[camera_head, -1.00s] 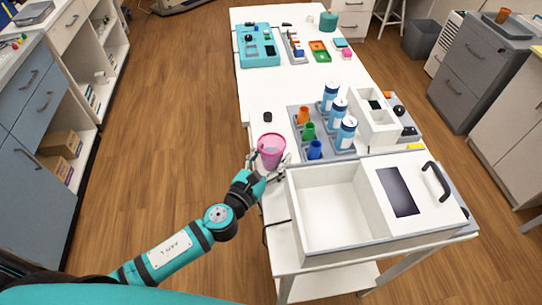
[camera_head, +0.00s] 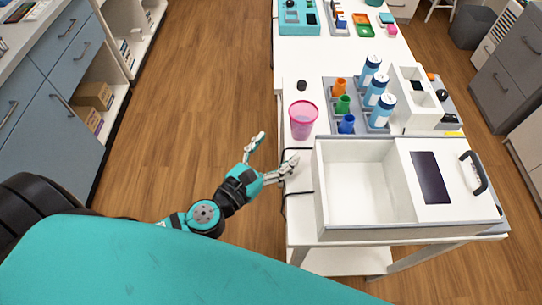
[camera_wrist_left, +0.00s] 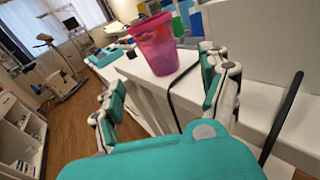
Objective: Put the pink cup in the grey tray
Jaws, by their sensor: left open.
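The pink cup (camera_head: 303,119) is a see-through tumbler. It stands upright on the white table near its left edge, just behind the white box. A grey tray (camera_head: 328,86) lies to its right, holding small coloured cups and blue bottles. My left gripper (camera_head: 279,148) is open and empty, off the table's left edge, in front of and to the left of the cup, not touching it. In the left wrist view the pink cup (camera_wrist_left: 157,45) shows beyond and between the spread fingers. My right gripper is not in view.
A large white box (camera_head: 365,190) with an open compartment and handled lid fills the table's front. A small black object (camera_head: 301,85) lies behind the cup. A white divided holder (camera_head: 418,95) stands right of the bottles.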

